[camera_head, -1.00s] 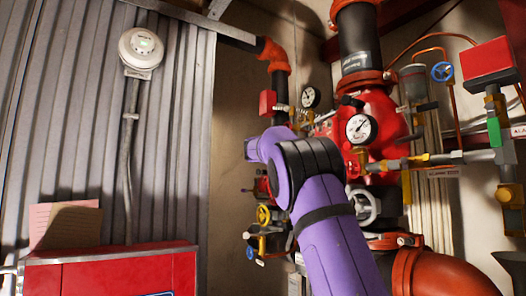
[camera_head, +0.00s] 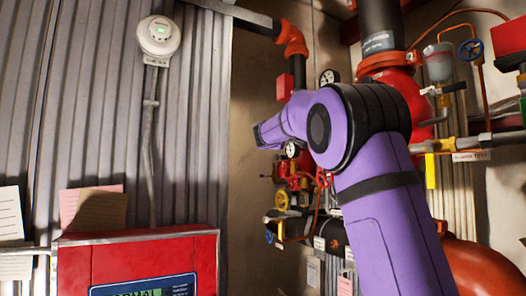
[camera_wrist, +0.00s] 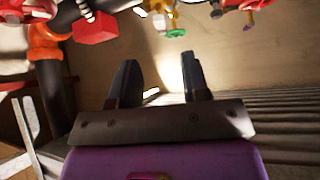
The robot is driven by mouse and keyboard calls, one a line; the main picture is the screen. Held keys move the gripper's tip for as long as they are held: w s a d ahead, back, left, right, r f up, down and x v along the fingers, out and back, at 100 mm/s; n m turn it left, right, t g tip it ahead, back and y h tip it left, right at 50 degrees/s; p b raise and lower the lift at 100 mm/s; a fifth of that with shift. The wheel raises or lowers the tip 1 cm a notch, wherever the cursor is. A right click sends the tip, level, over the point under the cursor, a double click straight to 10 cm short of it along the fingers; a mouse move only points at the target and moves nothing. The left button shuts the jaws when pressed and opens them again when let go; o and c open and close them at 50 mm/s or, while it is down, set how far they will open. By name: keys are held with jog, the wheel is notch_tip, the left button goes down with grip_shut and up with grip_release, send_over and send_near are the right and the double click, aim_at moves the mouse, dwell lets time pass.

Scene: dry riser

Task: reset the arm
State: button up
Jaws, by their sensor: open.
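My gripper shows in the wrist view (camera_wrist: 158,80), with its two dark fingers apart and nothing between them. Beyond the fingers is a bare tan wall. In the head view my purple arm rises from the lower right and bends left at a dark joint, its far end in front of the pipework. The fingers cannot be made out in the head view.
A red panel (camera_head: 80,262) with a lit display stands at the lower left. A white round detector (camera_head: 159,36) is on the corrugated wall (camera_head: 100,90). Red pipes, gauges and a yellow valve handle (camera_head: 282,201) crowd behind my arm. A red box (camera_wrist: 95,28) shows in the wrist view.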

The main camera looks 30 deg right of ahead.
jog(key=s+a+f+m+g+y, duration=0.2)
jog(key=s+f+y, duration=0.1)
jog(key=s+f, duration=0.4)
jog(key=s+a+f+m+g+y, duration=0.25)
jog(key=s+f, duration=0.25)
jog(key=s, duration=0.4)
jog(key=s+a+f+m+g+y, duration=0.1)
jog(key=s+a+f+y, duration=0.3)
jog(key=s+a+f, duration=0.6)
jog(key=s+a+f+g+y, duration=0.2)
jog(key=s+a+f+y, duration=0.3)
jog(key=s+a+f, duration=0.6)
jog(key=s+f, duration=0.4)
jog(key=s, duration=0.3)
jog(key=shift+f+m, duration=0.15)
jog(key=shift+m, duration=0.2)
jog(key=shift+g+y, duration=0.25)
dwell(3.0)
